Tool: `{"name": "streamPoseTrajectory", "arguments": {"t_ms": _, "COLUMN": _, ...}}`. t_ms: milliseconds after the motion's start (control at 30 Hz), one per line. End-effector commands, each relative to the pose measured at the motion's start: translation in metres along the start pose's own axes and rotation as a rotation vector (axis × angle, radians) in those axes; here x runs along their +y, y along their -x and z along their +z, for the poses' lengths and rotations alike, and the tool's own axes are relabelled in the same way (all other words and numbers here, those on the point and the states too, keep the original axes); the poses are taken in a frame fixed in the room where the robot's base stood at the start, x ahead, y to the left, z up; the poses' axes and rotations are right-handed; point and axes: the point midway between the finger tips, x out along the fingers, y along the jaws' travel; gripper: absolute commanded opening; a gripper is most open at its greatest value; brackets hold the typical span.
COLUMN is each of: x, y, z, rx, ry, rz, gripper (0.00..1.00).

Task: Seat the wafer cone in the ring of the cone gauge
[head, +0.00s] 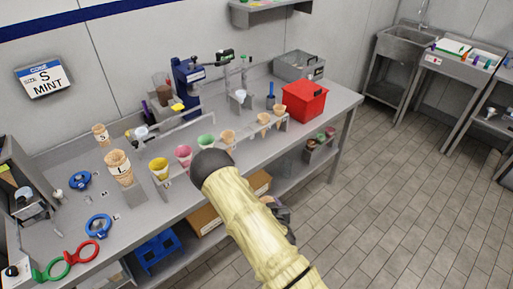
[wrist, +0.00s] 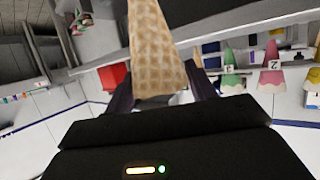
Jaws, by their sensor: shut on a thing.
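My gripper (wrist: 163,90) is shut on a tan wafer cone (wrist: 156,50) with a waffle pattern. In the wrist view the cone stands up between the two dark fingers, its narrower end running out of the top of the picture. In the head view my gripper (head: 284,216) is mostly hidden behind my arm, low in front of the bench's front edge and apart from the bench. Blue rings (head: 98,226) with small letter marks lie on the left of the bench. I cannot tell for certain which ring is the cone gauge's.
Paper-coloured and wafer cones stand in a rack along the bench (head: 240,165), including a yellow cup (head: 159,168). Larger cones marked L (head: 118,167) and S (head: 100,135) stand left. A red box (head: 305,100) is at right. A wall sign (head: 45,79) reads S MINT. The floor at right is clear.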

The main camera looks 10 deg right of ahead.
Motion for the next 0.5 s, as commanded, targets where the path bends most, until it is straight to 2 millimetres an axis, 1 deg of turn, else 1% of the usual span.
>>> {"name": "streamPoseTrajectory", "arguments": {"t_ms": 33, "x": -0.002, "y": 0.000, "z": 0.013, "rx": -0.007, "ry": 0.003, "rz": -0.003, "gripper": 0.46}}
{"name": "streamPoseTrajectory", "arguments": {"t_ms": 167, "x": -0.004, "y": 0.001, "z": 0.045, "rx": -0.011, "ry": 0.003, "rz": -0.001, "gripper": 0.46}}
{"name": "streamPoseTrajectory", "arguments": {"t_ms": 300, "x": -0.001, "y": 0.006, "z": 0.079, "rx": -0.008, "ry": 0.003, "rz": 0.002, "gripper": 0.46}}
{"name": "streamPoseTrajectory", "arguments": {"t_ms": 400, "x": 0.002, "y": 0.009, "z": 0.097, "rx": -0.003, "ry": 0.004, "rz": 0.001, "gripper": 0.46}}
{"name": "streamPoseTrajectory", "arguments": {"t_ms": 500, "x": 0.004, "y": 0.012, "z": 0.107, "rx": 0.001, "ry": 0.004, "rz": 0.000, "gripper": 0.46}}
